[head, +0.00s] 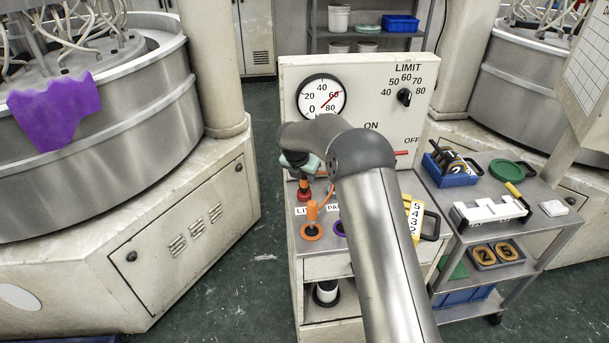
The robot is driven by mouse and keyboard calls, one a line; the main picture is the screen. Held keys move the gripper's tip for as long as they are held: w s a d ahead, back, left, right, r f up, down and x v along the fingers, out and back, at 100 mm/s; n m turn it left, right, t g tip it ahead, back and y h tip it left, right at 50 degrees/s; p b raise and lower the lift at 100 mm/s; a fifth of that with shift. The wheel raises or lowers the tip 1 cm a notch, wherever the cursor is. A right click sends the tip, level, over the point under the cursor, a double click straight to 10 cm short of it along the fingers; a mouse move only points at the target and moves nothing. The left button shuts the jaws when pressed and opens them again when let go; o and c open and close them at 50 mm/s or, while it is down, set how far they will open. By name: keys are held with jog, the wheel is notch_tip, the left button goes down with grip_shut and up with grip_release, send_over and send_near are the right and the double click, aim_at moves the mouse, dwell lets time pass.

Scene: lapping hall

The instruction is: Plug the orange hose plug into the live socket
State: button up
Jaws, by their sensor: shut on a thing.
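My gripper (300,166) points down over the left side of the cart top, in front of the gauge panel. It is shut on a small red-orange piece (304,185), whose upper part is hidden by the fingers. The piece is above or in a red ring (304,196); I cannot tell whether it is seated. An orange plug-like piece (312,212) stands upright at an orange ring (312,232), nearer the front. An orange hose (326,196) shows just behind it; which piece it joins is unclear. A purple ring (340,228) is to the right. Two labels are partly covered, beginning "LI" and "PA".
The white panel (370,75) behind carries a gauge (321,96) and a limit knob (404,97). A yellow numbered plate (416,219) is at the cart's right. A side trolley (480,212) holds a blue bin (452,170) and several tools. My forearm hides the cart's middle.

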jog(key=shift+f+b, duration=0.4)
jog(key=shift+f, duration=0.5)
jog(key=o, duration=1.1)
jog(key=b+v, duration=0.3)
jog(key=v, duration=1.4)
jog(key=shift+r, duration=0.2)
jog(key=s+d+r+m+g, duration=0.1)
jog(key=s+d+m, duration=0.4)
jog(key=s+m, duration=0.55)
jog(key=s+d+m+g, duration=0.1)
jog(key=s+d+m, duration=0.5)
jog(key=s, duration=0.8)
jog(key=s+f+m, duration=0.2)
jog(key=s+m, duration=0.2)
jog(key=s, duration=0.2)
jog(key=s+d+f+m+y, duration=0.1)
jog(key=s+f+m, duration=0.1)
jog(key=s+m, duration=0.3)
jog(key=s+d+f+m+g+y, duration=0.1)
jog(key=s+f+m, duration=0.1)
jog(key=s+m, duration=0.2)
jog(key=shift+s+f+m, duration=0.2)
jog(key=shift+s+m, duration=0.15)
jog(key=shift+s, duration=1.2)
